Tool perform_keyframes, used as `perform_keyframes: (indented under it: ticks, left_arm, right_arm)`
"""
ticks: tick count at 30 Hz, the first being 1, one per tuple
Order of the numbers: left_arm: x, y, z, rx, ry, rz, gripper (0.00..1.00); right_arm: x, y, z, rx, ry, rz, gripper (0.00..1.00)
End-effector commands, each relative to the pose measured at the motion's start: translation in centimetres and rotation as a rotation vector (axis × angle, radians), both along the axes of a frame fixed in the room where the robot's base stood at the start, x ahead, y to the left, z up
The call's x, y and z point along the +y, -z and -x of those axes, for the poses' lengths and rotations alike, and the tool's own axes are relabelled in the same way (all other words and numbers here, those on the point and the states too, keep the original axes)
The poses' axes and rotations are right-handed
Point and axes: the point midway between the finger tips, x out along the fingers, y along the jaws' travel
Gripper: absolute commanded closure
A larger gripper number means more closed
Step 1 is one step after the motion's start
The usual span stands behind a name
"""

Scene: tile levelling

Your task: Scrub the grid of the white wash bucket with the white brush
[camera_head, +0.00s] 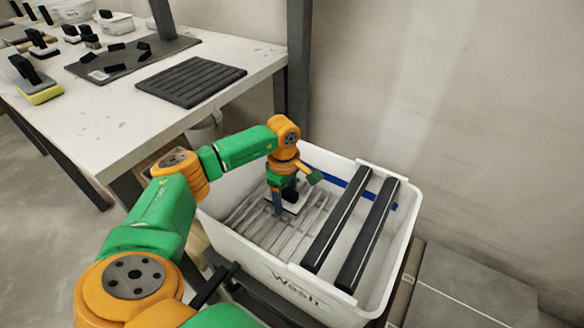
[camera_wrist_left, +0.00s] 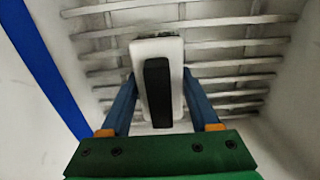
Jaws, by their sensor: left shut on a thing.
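The white wash bucket (camera_head: 292,277) stands to the right of the table, marked "Wash" on its front wall. Its grid (camera_head: 250,228) of pale slats lies inside, on the left side; the slats also show in the left wrist view (camera_wrist_left: 235,66). My left gripper (camera_head: 284,204) reaches down into the bucket. It is shut on the white brush (camera_wrist_left: 157,50), which has a black handle bar. The brush (camera_head: 293,207) is over the grid, low down; whether its underside touches the slats I cannot tell. My right gripper is not in view.
Two black rails (camera_head: 368,235) lie across the right part of the bucket. A blue stripe (camera_head: 340,181) runs along its inner back wall. The white table (camera_head: 130,125) at left holds a ribbed black mat (camera_head: 191,80), a dark mat, a yellow-based tool (camera_head: 40,92) and several others.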

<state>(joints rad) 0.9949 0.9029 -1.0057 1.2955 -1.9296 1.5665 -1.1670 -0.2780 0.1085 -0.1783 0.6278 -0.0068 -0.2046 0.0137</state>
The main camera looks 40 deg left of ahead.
Motion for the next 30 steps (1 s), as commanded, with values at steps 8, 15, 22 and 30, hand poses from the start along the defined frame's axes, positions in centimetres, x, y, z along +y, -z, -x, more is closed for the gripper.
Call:
perform_keyframes:
  ticks: [8, 15, 22, 30]
  left_arm:
    - [1.4, 0.1, 0.2, 0.001, -0.003, -0.002, 1.0]
    - [3.8, 0.0, 0.4, 0.0, -0.003, -0.002, 1.0]
    - [5.0, -0.2, 0.6, 0.0, -0.001, -0.001, 1.0]
    - [5.0, -0.2, 0.5, 0.0, 0.0, -0.001, 1.0]
  right_arm:
    - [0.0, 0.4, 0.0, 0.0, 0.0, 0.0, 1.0]
    - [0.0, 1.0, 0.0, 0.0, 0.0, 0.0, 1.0]
    - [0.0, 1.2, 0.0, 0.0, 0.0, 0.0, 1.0]
    - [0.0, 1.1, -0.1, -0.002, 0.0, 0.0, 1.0]
